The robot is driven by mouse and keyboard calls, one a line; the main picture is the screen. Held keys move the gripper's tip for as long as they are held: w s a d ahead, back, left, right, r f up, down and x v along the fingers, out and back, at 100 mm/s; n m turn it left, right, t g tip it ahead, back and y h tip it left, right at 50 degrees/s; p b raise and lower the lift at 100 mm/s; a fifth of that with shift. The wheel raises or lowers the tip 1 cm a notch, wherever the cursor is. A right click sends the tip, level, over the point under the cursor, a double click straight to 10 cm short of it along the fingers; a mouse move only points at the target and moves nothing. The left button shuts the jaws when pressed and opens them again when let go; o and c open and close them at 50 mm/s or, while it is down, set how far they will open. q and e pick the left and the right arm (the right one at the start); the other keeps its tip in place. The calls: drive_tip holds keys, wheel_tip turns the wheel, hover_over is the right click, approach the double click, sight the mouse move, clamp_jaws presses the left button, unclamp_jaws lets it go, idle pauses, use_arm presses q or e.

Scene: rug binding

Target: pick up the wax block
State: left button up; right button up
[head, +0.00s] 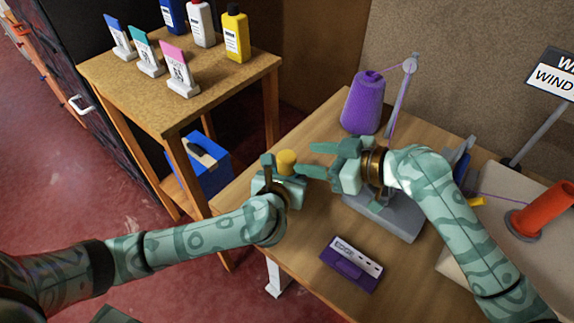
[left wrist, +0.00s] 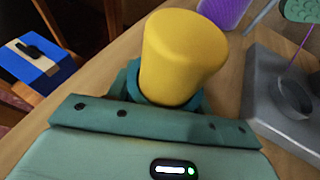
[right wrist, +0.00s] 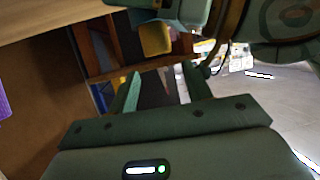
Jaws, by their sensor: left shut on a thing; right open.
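The wax block, a yellow rounded cylinder (head: 286,161), is upright above the near left part of the wooden table. My left gripper (head: 284,174) is shut on its lower part. In the left wrist view the block (left wrist: 184,55) rises large from between the fingers. A yellow piece of it also shows in the right wrist view (right wrist: 155,39). My right gripper (head: 314,159) is open and empty, its fingers pointing left toward the block, close beside it. Whether the block's underside touches the table is hidden.
A purple yarn cone (head: 362,104) and a grey winder base (head: 385,217) stand on the table (head: 300,235) behind and below my right arm. A purple labelled box (head: 352,268) lies in front. A red spool (head: 540,212) is at right. A shelf (head: 130,85) with bottles stands left.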

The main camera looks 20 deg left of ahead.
sight(294, 159)
drive_tip(key=x, duration=0.3)
drive_tip(key=f+x, duration=0.1)
drive_tip(key=x, duration=0.3)
drive_tip(key=shift+w+d+f, duration=0.1)
drive_tip(key=c, duration=0.8)
